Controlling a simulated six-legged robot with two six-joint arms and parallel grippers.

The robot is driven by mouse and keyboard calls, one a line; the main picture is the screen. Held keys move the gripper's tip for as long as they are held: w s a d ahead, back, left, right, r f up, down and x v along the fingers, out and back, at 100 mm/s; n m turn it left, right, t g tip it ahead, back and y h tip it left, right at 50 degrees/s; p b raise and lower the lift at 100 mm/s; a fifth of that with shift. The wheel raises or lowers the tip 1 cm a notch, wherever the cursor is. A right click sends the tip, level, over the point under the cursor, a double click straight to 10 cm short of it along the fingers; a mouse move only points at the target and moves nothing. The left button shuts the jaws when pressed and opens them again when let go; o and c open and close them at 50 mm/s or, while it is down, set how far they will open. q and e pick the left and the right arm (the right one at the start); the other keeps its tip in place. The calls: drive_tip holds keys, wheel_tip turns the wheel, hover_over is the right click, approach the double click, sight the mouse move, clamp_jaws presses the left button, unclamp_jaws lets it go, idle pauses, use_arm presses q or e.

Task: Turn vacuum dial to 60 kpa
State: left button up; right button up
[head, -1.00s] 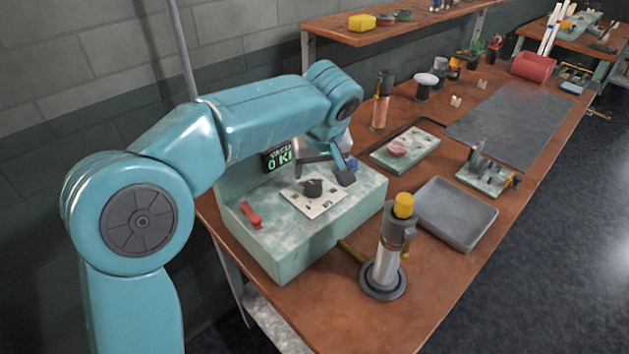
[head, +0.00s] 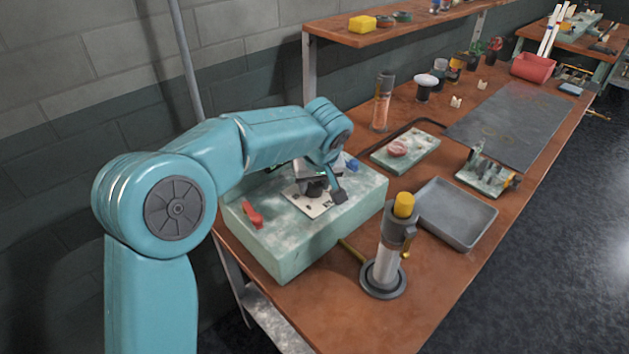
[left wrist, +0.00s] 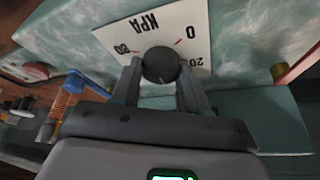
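The vacuum dial (left wrist: 161,65) is a dark round knob on a white scale plate (left wrist: 196,22), set on the pale green vacuum unit (head: 290,252). In the left wrist view the plate shows KPA, 0, 20 and what looks like 80, turned over; the dial's setting is not clear. My left gripper (left wrist: 161,78) is down at the dial, with one finger on each side; its fingers look open, with narrow gaps beside the knob. In the head view my left gripper (head: 322,190) partly hides the dial and plate. The unit's readout is hidden behind my arm. My right gripper is not in view.
A red lever (head: 252,214) sits on the unit's left part. A burner-like stand with a yellow top (head: 404,205) stands close in front of the unit. A grey tray (head: 487,238) and a green plate (head: 425,147) lie to the right on the bench.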

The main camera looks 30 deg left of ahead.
use_arm(q)
drive_tip(key=shift+m, duration=0.4)
drive_tip(key=shift+a+m+t, duration=0.1)
drive_tip(key=shift+m+t, duration=0.2)
drive_tip(key=shift+m, duration=0.3)
drive_tip(key=m+h, duration=0.1)
drive_tip(key=m, duration=0.1)
drive_tip(key=shift+a+m, duration=0.1)
drive_tip(key=shift+m, duration=0.2)
drive_tip(key=m+h, duration=0.1)
drive_tip(key=m, duration=0.1)
drive_tip(key=m+h+p, duration=0.1)
drive_tip(key=m, duration=0.1)
drive_tip(key=shift+a+r+t+p, duration=0.1)
drive_tip(key=shift+r+t+p, duration=0.05)
drive_tip(key=shift+t+p, duration=0.15)
drive_tip(key=shift+m+h+p, duration=0.6)
drive_tip(key=shift+m+p, duration=0.05)
drive_tip(key=shift+m, duration=0.85)
drive_tip(key=o, duration=1.1)
drive_tip(key=shift+c, duration=0.2)
